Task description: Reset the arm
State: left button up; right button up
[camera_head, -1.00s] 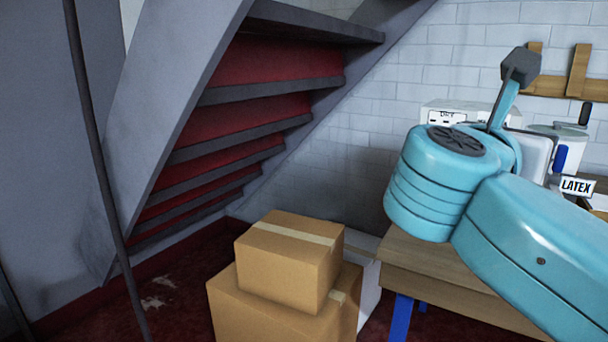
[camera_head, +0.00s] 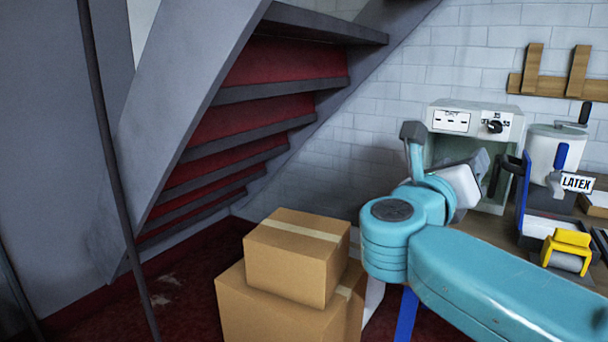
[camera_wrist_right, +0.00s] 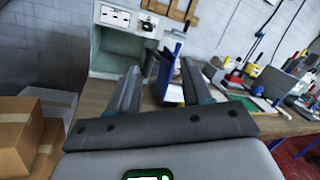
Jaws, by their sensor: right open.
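My right arm, teal, reaches in from the right in the head view and bends at a round joint in front of the workbench. My left gripper is not in view.
Two stacked cardboard boxes (camera_head: 297,257) stand left of the bench. A grey oven-like machine (camera_head: 475,122), a LATEX container (camera_head: 556,150) and a yellow roller tool (camera_head: 567,250) are on the bench (camera_wrist_right: 280,125). A staircase (camera_head: 270,92) rises behind at left.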

jog(key=w+a+f+n+t+y, duration=0.1)
jog(key=w+a+f+n+y, duration=0.2)
jog(key=f+n, duration=0.4)
jog(key=w+a+f+n+t+y, duration=0.1)
jog(key=w+f+n+t+y, duration=0.1)
jog(key=w+f+n, duration=0.55)
jog(key=s+a+f+n+g+y, duration=0.1)
jog(key=s+f+n+g+y, duration=0.2)
jog(key=f, duration=0.8)
jog(key=s+a+f+n+y, duration=0.15)
jog(key=f+n, duration=0.35)
jog(key=f, duration=0.6)
jog(key=s+a+f+n+g+y, duration=0.15)
jog(key=f+n+y, duration=0.25)
jog(key=f, duration=0.7)
jog(key=s+f+n+g+y, duration=0.2)
jog(key=s+f+n+g, duration=0.3)
jog(key=s+f, duration=0.65)
jog(key=s+a+f+n+g+y, duration=0.1)
jog(key=s+a+f+n+g, duration=0.2)
jog(key=s, duration=0.7)
jog(key=s+f+n+g+y, duration=0.1)
jog(key=s+f+n+g, duration=0.1)
jog(key=s+f+g, duration=0.5)
jog(key=s+r+t+p, duration=0.3)
jog(key=r+p, duration=1.8)
jog(key=r, duration=0.2)
jog(key=shift+p, duration=0.4)
